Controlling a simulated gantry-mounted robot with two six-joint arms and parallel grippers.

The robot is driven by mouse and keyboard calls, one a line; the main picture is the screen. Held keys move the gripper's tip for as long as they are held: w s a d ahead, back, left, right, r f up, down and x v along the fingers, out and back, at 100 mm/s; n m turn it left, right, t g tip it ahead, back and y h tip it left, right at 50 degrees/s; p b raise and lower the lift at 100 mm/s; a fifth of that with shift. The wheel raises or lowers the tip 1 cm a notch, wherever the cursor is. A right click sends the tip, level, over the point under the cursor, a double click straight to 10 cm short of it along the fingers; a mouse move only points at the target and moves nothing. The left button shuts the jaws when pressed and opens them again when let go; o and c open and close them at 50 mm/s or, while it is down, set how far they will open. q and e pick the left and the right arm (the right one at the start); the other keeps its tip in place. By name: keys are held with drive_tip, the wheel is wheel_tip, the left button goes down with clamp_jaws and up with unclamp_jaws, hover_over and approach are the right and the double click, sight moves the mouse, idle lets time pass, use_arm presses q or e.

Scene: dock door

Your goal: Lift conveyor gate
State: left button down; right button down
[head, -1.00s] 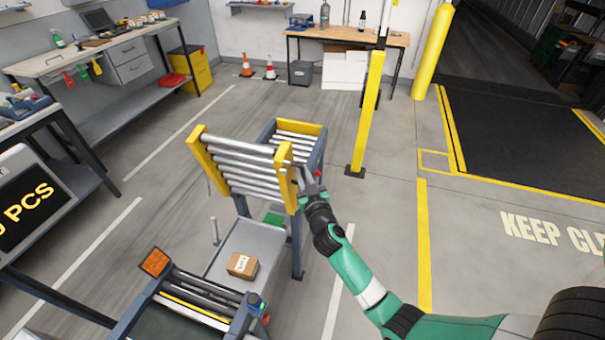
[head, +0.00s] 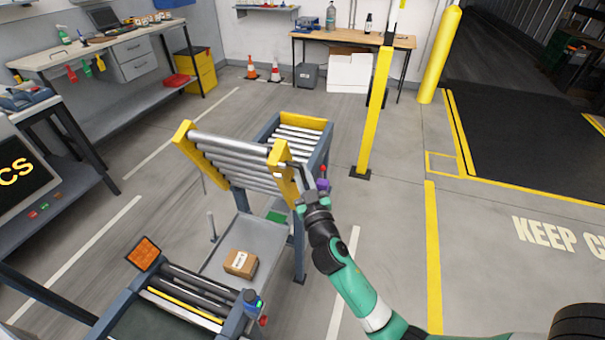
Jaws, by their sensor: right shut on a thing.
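The conveyor gate (head: 235,161), a row of grey rollers between two yellow side plates, is raised and tilted between two conveyor sections. My right gripper (head: 309,193) is at the lower part of the gate's right yellow plate (head: 283,172) and is shut on the gate's side. The exact contact is small and partly hidden by the gripper. The far conveyor section (head: 322,124) stands behind the gate. The near section (head: 187,297) lies at the bottom of the view. My left gripper is not in view.
A small cardboard box (head: 240,263) sits on the grey platform (head: 223,274) in the gap below the gate. A yellow post (head: 375,110) stands right of the far section. Benches line the left and back.

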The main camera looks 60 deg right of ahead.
drive_tip(key=c, duration=1.1)
unclamp_jaws()
drive_tip(key=shift+a, duration=0.1)
drive_tip(key=v, duration=1.1)
drive_tip(key=shift+s+a+b, duration=0.15)
drive_tip(key=shift+s+b, duration=0.15)
drive_tip(key=shift+b, duration=0.1)
